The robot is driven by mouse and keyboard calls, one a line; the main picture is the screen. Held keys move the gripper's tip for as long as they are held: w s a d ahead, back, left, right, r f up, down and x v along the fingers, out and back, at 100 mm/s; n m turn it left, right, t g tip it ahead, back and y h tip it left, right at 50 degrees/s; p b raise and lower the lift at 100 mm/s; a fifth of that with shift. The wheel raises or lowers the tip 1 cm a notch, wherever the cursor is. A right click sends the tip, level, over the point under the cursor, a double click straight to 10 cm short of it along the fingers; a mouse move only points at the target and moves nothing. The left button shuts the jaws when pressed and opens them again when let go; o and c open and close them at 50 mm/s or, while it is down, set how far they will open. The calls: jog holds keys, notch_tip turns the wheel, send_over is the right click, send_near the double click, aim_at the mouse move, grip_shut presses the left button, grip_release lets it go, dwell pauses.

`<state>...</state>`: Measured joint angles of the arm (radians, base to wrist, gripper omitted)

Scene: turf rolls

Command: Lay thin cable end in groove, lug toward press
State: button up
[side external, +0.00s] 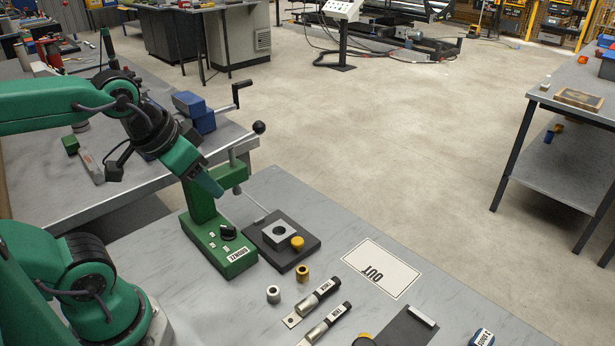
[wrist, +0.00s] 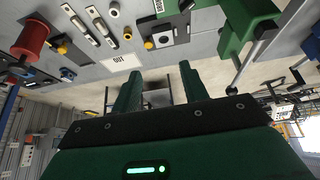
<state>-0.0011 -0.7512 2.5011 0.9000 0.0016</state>
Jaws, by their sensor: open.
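Two dark cable ends with flat silver lugs, one here (side external: 320,295) and the other nearer the front (side external: 330,322), lie side by side on the grey bench. Their lugs point to the lower left. Their labels are too small to tell thin from thick. Both also show in the wrist view (wrist: 72,20). The green press (side external: 220,248) stands at the bench's left, beside a black plate (side external: 283,262) bearing a grey block with a round hole and a yellow knob. I cannot make out the groove. My gripper (wrist: 158,88) is open and empty, raised by the press, away from the cable ends.
A silver bush (side external: 273,294) and a brass bush (side external: 303,272) stand between press and cable ends. A white OUT sheet (side external: 380,268) lies to the right. A dark plate with a pale bar (side external: 421,317) lies at the front. A red spool (wrist: 32,38) shows in the wrist view.

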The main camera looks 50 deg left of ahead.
jog(key=shift+w+d, duration=0.1)
jog(key=shift+w, duration=0.05)
jog(key=g, duration=0.6)
send_over(324, 323)
notch_tip(324, 323, down, 17)
jog(key=shift+w+r, duration=0.1)
jog(key=shift+r, duration=0.05)
jog(key=shift+f, duration=1.35)
jog(key=shift+f, duration=0.1)
jog(key=shift+f, duration=2.45)
